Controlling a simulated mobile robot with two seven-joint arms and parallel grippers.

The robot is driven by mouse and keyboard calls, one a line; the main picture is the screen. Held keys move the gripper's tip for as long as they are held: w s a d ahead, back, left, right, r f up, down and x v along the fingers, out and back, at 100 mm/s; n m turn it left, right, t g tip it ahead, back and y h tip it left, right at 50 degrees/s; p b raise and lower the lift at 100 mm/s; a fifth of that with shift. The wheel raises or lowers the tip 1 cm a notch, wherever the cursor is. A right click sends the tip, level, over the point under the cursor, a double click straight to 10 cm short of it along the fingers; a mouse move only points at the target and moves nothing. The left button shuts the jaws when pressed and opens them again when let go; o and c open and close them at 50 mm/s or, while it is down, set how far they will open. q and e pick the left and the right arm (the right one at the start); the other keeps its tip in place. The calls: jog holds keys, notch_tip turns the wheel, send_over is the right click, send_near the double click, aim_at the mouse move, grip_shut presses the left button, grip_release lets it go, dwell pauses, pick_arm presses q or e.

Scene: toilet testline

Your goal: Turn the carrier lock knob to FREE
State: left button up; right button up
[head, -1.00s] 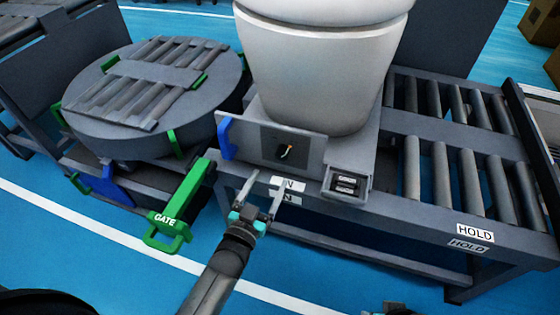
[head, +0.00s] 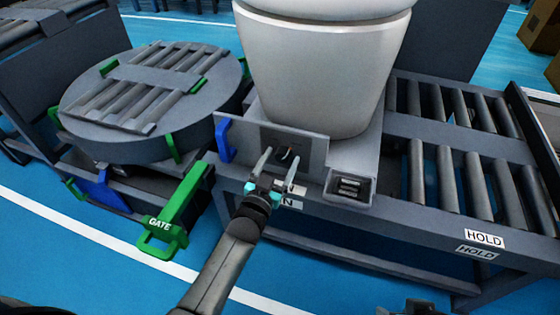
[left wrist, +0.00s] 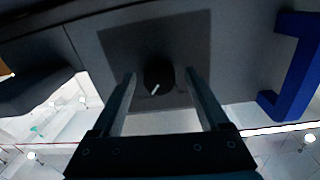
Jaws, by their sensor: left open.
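The carrier lock knob (head: 286,153) is a small round black knob with a white pointer mark, on a dark square plate on the front panel of the carrier. In the left wrist view the knob (left wrist: 158,77) lies between my two fingertips, its white mark slanting toward the lower left. My left gripper (head: 279,161) is open, its fingers pointing at the panel on either side of the knob. I cannot tell whether they touch it. Any lettering around the knob is too small or dark to read. A dark part of my right gripper (head: 408,307) shows at the bottom edge.
The white toilet (head: 325,70) stands on the carrier above the knob. A blue handle (head: 224,140) is left of the panel, with the green GATE lever (head: 172,213) below it. A small box with dark slots (head: 349,186) sits to the right, before the rollers (head: 447,180).

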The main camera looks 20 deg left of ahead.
pick_arm(q)
grip_shut()
dwell(0.5)
